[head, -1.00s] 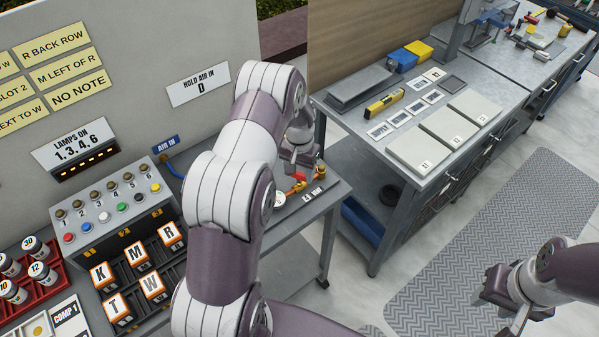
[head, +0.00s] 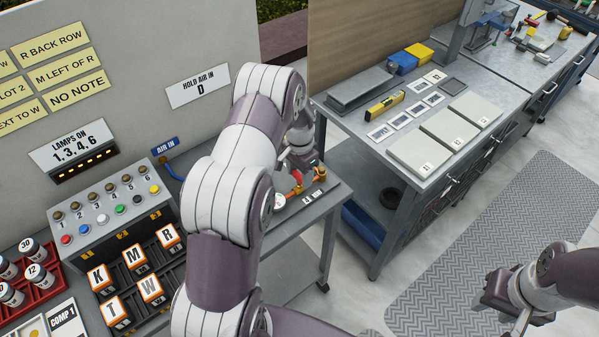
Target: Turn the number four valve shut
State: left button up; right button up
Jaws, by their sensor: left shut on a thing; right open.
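A small brass pipe fitting (head: 291,192) with a red valve handle (head: 298,181) sits on the grey side bench, with a round white gauge (head: 279,201) at its left end. A label (head: 312,197) lies in front of it, too small to read surely. My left gripper (head: 303,167) reaches down over the fitting and is shut on the red handle; its fingertips are partly hidden and the grip itself is hard to see. My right gripper (head: 497,291) is open and empty, low at the right above the floor.
At left are a lamp panel with numbered buttons (head: 110,208), a rack of lettered blocks (head: 140,270) and a red tray (head: 45,279). A workbench (head: 390,128) with flat plates and a yellow level (head: 385,103) stands at right. The patterned floor mat (head: 500,220) is clear.

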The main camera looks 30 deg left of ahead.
aim_at(300, 175)
pick_arm(q)
jog(key=o, duration=1)
jog(key=shift+o, duration=0.2)
notch_tip(300, 175, up, 13)
jog(key=b, duration=0.2)
jog(key=shift+f, duration=0.15)
